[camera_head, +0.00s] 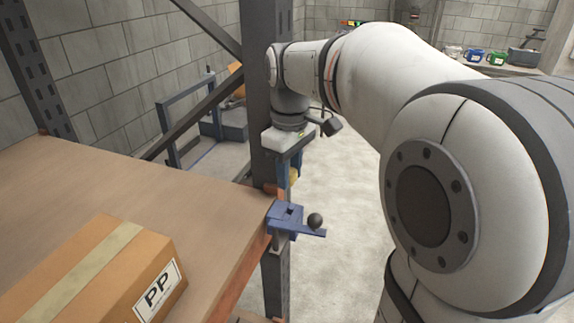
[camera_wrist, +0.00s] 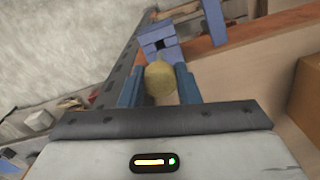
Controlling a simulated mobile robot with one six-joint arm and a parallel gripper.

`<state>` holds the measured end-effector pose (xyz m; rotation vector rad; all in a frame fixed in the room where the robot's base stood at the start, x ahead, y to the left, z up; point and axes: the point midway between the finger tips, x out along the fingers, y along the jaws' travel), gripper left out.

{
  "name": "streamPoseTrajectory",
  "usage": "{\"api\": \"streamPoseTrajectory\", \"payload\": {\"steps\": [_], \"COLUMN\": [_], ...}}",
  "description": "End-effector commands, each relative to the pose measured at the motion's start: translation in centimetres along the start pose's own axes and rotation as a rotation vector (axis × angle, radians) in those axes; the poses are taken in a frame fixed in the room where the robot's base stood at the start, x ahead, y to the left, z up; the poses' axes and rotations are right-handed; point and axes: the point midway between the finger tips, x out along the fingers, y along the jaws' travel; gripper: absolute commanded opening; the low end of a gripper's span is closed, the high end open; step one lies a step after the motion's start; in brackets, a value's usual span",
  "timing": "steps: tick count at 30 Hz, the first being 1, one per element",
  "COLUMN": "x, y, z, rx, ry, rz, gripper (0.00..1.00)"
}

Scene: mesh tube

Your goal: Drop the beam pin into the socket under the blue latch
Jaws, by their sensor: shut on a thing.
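My gripper (camera_wrist: 159,72) is shut on the beam pin (camera_wrist: 161,84), whose round yellow end sits between the two blue fingers in the wrist view. In the head view my gripper (camera_head: 291,178) hangs beside the upright post, with a bit of the yellow pin (camera_head: 294,175) showing. The blue latch (camera_head: 312,233) with its dark ball knob sits at the shelf corner, below the gripper. Its blue bracket has a dark square opening, seen as the socket (camera_wrist: 160,44) just beyond the pin in the wrist view. The pin is apart from it; its lower end is hidden.
The grey upright post (camera_head: 262,85) stands close beside my gripper. The wooden shelf (camera_head: 140,195) with an orange edge beam (camera_head: 243,268) lies left, bearing a cardboard box (camera_head: 110,270). Bare floor (camera_head: 340,185) is free to the right of the latch.

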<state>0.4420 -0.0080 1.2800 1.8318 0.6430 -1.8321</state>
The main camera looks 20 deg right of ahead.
Motion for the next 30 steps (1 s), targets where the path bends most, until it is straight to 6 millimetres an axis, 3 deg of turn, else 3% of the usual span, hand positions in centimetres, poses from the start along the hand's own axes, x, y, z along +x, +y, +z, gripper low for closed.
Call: {"api": "streamPoseTrajectory", "payload": {"steps": [1, 7, 30], "x": [0.9, 2.0, 2.1], "y": [0.0, 0.0, 0.1], "z": [0.0, 0.0, 0.1], "rx": [0.000, 0.001, 0.002], "ry": [0.000, 0.000, 0.000], "rz": [0.000, 0.000, 0.000], "gripper": [0.07, 0.07, 0.07]}}
